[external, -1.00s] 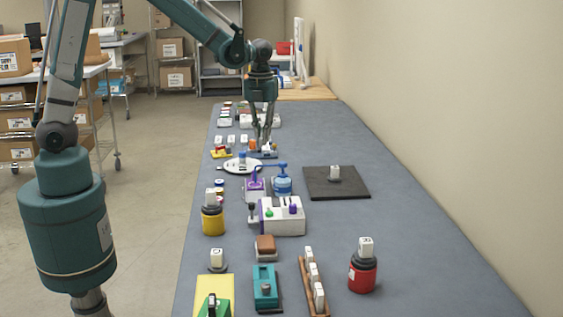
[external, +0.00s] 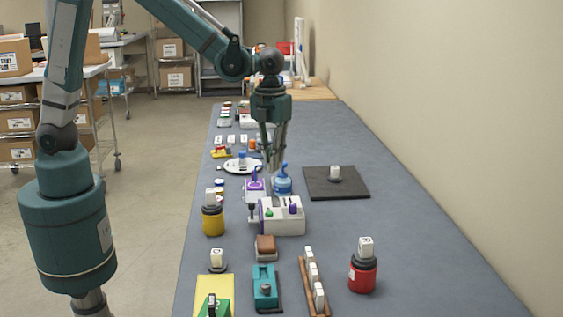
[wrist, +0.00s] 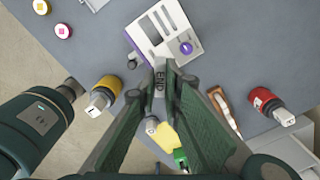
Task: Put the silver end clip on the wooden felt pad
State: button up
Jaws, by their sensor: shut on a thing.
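My gripper (external: 274,166) is above the table near the white machine, its fingers pointing down. In the wrist view its fingertips are shut on a small dark grey, silvery piece, the end clip (wrist: 160,78). The clip is too small to make out in the external view. The wooden felt pad (external: 265,243), a small brown block on a grey base, sits on the table in front of the white machine, nearer the camera than my gripper. In the wrist view I cannot make out the pad; the fingers cover that area.
The white machine (external: 281,216) with its purple knob stands between gripper and pad. A yellow jar (external: 213,220) is left, a red jar (external: 362,273) right. A teal block (external: 265,285) and a wooden rack (external: 315,285) are nearer. The table's right side is mostly clear.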

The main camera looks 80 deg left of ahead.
jog(key=s+d+m, duration=0.1)
jog(key=s+d, duration=0.1)
jog(key=d, duration=0.6)
jog(key=s+d+m, duration=0.1)
jog(key=s+d, duration=0.1)
jog(key=d, duration=0.5)
send_over(265, 241)
jog(key=shift+f, duration=2.5)
jog(key=shift+f, duration=0.1)
jog(key=shift+f, duration=2.8)
jog(key=shift+f, duration=0.1)
jog(key=shift+f+b, duration=0.35)
jog(key=shift+f, duration=1.65)
jog(key=shift+f, duration=0.2)
